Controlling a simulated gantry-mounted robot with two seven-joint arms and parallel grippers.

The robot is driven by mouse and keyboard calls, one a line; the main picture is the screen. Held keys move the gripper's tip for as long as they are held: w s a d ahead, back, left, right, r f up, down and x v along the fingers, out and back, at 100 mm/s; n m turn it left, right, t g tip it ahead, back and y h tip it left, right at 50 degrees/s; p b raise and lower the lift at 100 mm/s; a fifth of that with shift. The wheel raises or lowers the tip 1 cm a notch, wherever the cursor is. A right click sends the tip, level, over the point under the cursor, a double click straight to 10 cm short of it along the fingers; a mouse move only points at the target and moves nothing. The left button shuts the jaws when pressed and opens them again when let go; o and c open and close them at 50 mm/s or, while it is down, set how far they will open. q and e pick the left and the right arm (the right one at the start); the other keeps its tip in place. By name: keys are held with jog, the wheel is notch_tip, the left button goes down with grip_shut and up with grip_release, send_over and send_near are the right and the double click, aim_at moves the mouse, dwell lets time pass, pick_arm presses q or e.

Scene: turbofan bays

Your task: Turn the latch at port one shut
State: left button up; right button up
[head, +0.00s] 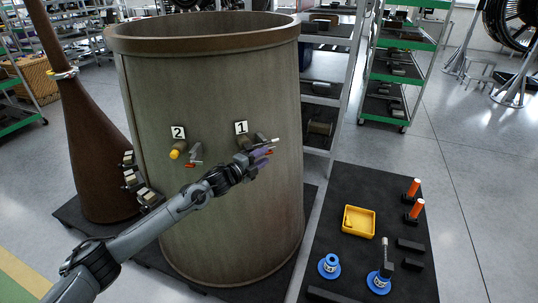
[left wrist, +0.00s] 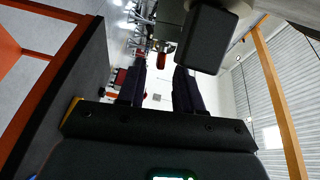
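Port one is marked by a white "1" plate (head: 241,128) on the large grey-green cylinder (head: 225,220). My left gripper (head: 266,152) is in front of the fitting below and right of that plate and hides much of its latch. A red part (head: 269,152) shows beside the fingers, probably the latch's handle. In the left wrist view my left gripper (left wrist: 160,76) has its two dark fingers apart. A small red-ended piece (left wrist: 164,60) shows in the gap near the fingertips. I cannot tell whether the fingers touch it. My right gripper is not in view.
Port two (head: 178,132) is to the left, with a yellow cap (head: 176,153) and a grey latch (head: 196,153). A dark mat at right holds a yellow tray (head: 346,228), blue-based parts (head: 329,266) and orange-topped pegs (head: 413,188). A brown cone (head: 92,150) stands left.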

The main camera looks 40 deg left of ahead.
aim_at(267, 154)
pick_arm(q)
jog(key=shift+w+d, duration=0.2)
jog(key=shift+w, duration=1.65)
jog(key=shift+f, duration=0.1)
grip_shut()
